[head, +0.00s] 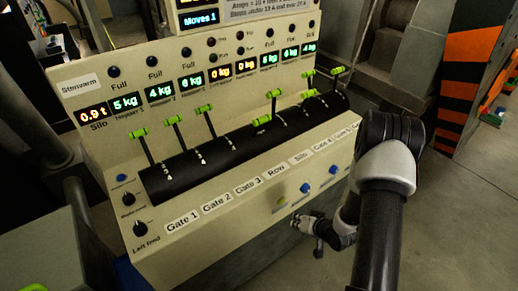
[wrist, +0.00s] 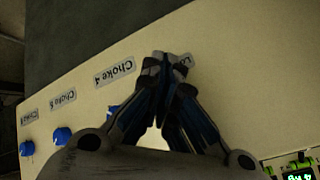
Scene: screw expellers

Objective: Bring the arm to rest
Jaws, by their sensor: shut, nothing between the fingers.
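My gripper (head: 298,221) is low in front of the control console (head: 232,225), below its row of coloured knobs. In the wrist view my gripper (wrist: 168,62) has its two dark fingers together at the tips, with nothing between them. The fingers lie in front of the cream panel (wrist: 225,55) and partly cover a label beside "Choke 4". I cannot tell from these views whether the tips touch the panel. My arm (head: 385,190) comes up from the lower right of the head view and bends down to the gripper.
Several green-handled levers (head: 204,108) stand up from the black roller (head: 215,150). Blue knobs (wrist: 62,135) also show in the wrist view. Floor at right (head: 455,220) is clear.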

